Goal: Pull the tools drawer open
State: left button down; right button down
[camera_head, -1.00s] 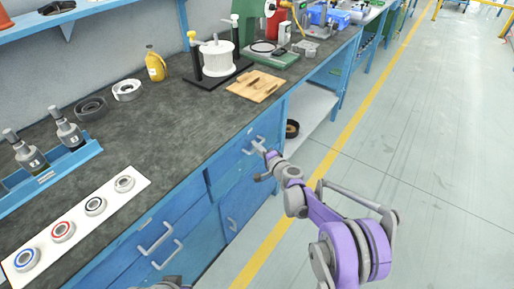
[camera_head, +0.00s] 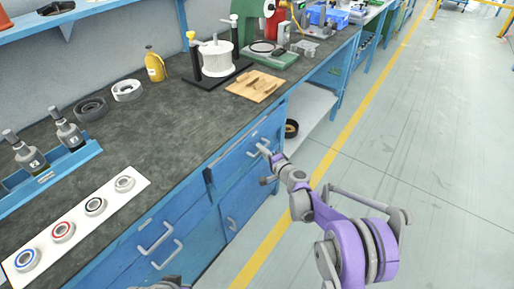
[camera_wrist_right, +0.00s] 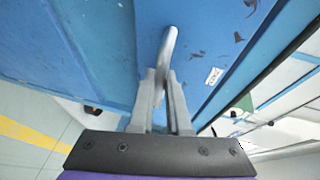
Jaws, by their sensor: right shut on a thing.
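The tools drawer (camera_head: 240,160) is the upper blue drawer at the far end of the bench front; its label is too small to read. Its front stands slightly out from the bench. My right gripper (camera_head: 267,153) is at its light grey handle (camera_head: 257,146). In the right wrist view the two fingers (camera_wrist_right: 162,88) are shut around the handle bar (camera_wrist_right: 169,42), against the blue front (camera_wrist_right: 205,30). A grey part of my left arm (camera_head: 168,284) shows at the bottom edge, too cut off to read its jaws.
Other blue drawers with handles (camera_head: 155,238) sit nearer, and a lower door (camera_head: 231,224) is below. The dark worktop (camera_head: 150,150) holds a wooden board (camera_head: 255,86), a white strip with rings (camera_head: 140,190) and bottles. The floor at right is clear.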

jog(key=s+d, duration=1.2)
jog(key=d, duration=0.5)
jog(key=shift+s, duration=0.2)
jog(key=shift+d, duration=0.1)
jog(key=c, duration=1.2)
grip_release()
jog(key=shift+o, duration=0.2)
jog(key=shift+s, duration=0.1)
jog(key=p+v, duration=0.1)
jog(key=v, duration=0.9)
jog(key=shift+s+d+p, duration=0.2)
jog(key=shift+d+p, duration=0.05)
jog(key=shift+p, duration=0.05)
jog(key=shift+r, duration=0.1)
